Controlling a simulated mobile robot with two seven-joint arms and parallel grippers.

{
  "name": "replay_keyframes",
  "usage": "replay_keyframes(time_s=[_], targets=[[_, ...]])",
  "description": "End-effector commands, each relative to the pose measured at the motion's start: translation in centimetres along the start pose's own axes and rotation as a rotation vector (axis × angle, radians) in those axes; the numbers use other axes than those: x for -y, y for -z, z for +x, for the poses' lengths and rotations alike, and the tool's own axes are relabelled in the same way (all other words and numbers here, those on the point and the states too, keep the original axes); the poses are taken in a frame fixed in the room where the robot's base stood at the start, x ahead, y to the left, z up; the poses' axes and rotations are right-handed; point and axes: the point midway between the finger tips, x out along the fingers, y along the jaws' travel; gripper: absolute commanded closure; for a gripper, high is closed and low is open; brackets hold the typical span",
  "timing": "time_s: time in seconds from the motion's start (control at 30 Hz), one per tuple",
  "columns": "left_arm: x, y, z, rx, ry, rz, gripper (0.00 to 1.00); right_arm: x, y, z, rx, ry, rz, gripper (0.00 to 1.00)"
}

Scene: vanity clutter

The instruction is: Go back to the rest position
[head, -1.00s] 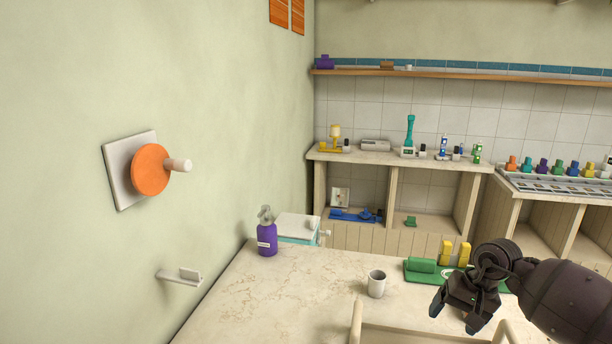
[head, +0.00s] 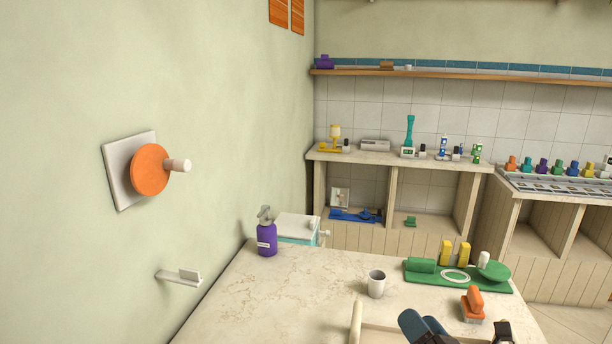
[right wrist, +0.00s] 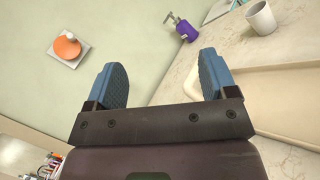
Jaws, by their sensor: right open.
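My right gripper (head: 428,328) shows only in part at the bottom edge of the head view, in front of the counter (head: 290,300) and over the cream tray-like rim (head: 386,335). In the right wrist view the same gripper (right wrist: 164,80) has its two blue-padded fingers wide apart with nothing between them. The white cup (head: 376,284) and the purple pump bottle (head: 267,238) stand upright on the counter, clear of the gripper. My left gripper is in neither view.
A green tray (head: 420,280) holds yellow blocks and a green dish. An orange-topped item (head: 472,304) stands near the gripper. The wall at left carries an orange disc (head: 150,170) with a peg and a small white ledge (head: 180,277). The counter's left part is bare.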

Motion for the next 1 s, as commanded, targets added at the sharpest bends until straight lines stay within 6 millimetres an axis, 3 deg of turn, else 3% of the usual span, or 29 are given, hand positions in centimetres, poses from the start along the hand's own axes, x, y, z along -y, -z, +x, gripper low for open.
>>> replay_keyframes(time_s=[0.23, 0.47, 0.6, 0.7, 1.0], targets=[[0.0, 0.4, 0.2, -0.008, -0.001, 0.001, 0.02, 4.8, -0.3, -6.9, 0.252, 0.427, 0.676, 0.22], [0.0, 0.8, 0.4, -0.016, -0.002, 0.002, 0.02, 7.8, 2.4, -15.7, 0.527, 0.831, 1.240, 0.22], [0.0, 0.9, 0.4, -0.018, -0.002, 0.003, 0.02, 7.8, 4.7, -21.0, 0.701, 1.062, 1.511, 0.22], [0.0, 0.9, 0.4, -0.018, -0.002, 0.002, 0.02, 7.2, 5.9, -23.7, 0.798, 1.182, 1.635, 0.22], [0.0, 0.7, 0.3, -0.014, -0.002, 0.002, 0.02, 5.1, 8.3, -29.1, 1.002, 1.435, 1.841, 0.22]])
